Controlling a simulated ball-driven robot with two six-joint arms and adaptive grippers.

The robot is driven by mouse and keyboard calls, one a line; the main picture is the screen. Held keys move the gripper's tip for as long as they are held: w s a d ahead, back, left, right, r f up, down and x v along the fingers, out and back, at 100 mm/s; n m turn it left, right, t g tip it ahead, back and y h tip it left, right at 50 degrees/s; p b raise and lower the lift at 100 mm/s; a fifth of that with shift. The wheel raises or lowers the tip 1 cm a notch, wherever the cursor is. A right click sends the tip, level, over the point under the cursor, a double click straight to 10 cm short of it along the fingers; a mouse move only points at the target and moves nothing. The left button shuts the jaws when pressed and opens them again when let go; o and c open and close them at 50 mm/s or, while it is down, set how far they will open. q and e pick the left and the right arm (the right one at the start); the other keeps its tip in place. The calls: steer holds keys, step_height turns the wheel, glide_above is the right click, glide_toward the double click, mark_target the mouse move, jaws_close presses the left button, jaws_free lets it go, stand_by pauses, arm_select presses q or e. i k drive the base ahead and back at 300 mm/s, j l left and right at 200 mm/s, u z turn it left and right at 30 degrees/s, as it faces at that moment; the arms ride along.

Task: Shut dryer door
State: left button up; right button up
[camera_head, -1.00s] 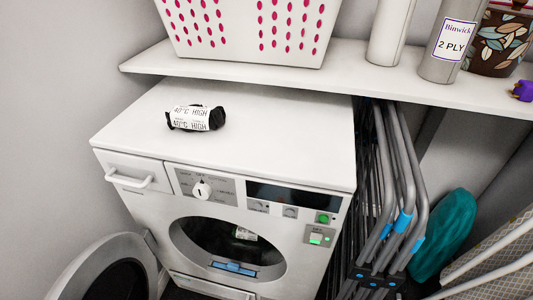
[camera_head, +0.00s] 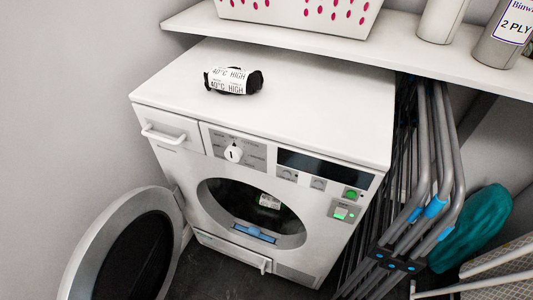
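The white dryer (camera_head: 190,160) stands below a shelf, its round drum opening (camera_head: 225,200) uncovered. Inside the opening I see a dark item with a white label (camera_head: 268,202) and a blue piece (camera_head: 254,233) at the lower rim. The dryer door (camera_head: 88,238) is round, with a pale grey ring and a dark centre. It stands swung wide open to the left, joined at the left side of the opening. Its lower edge is cut off by the picture. Neither of my grippers shows in this view.
A rolled black item with a paper label (camera_head: 233,81) lies on the dryer top. Grey folded frames (camera_head: 435,190) with blue clips stand close on the right, beside a teal bag (camera_head: 470,230). A shelf (camera_head: 370,58) overhangs the back. Dark floor (camera_head: 215,270) shows between door and dryer.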

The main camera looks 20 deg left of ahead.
mark_target(131, 251)
steer(key=k+u, duration=0.2)
steer(key=u, duration=0.8)
